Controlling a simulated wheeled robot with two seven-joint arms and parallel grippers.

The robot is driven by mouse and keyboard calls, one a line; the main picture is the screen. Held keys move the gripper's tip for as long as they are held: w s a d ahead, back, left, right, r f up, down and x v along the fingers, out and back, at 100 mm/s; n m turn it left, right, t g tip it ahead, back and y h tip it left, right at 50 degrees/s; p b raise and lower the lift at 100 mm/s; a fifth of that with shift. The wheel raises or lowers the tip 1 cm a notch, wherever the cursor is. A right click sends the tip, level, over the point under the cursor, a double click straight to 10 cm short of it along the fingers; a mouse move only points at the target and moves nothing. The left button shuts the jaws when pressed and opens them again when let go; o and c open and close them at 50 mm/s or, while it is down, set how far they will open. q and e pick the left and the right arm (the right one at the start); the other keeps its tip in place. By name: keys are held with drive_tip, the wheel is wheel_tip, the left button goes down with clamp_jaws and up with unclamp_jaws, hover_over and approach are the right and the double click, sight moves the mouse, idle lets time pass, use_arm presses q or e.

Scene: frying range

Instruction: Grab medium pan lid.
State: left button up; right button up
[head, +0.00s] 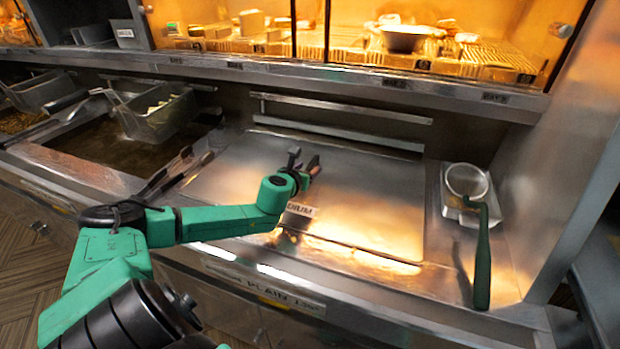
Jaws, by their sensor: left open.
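The medium pan lid (375,205) is a wide, flat metal sheet on the counter in the middle of the head view. A white label (301,210) ending in "DIUM" shows near its front edge, partly covered by my left arm. My left gripper (303,164) is over the middle of the lid, with its fingers apart and nothing clearly seen between them. I cannot tell whether the fingers touch the lid. Any handle there is hidden or too small to tell. My right gripper is out of view.
Fryer baskets (155,112) hang over the oil vat at the left. Tongs (172,172) lie left of the lid. A strainer with a green handle (482,255) rests on a metal container (455,207) at the right. A heated shelf (300,66) overhangs the back, and a metal wall bounds the right.

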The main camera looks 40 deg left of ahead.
use_arm(q)
drive_tip(key=shift+s, duration=0.1)
drive_tip(key=shift+c, duration=0.6)
drive_tip(key=shift+r, duration=0.1)
clamp_jaws()
idle(0.3)
drive_tip(key=shift+r, duration=0.15)
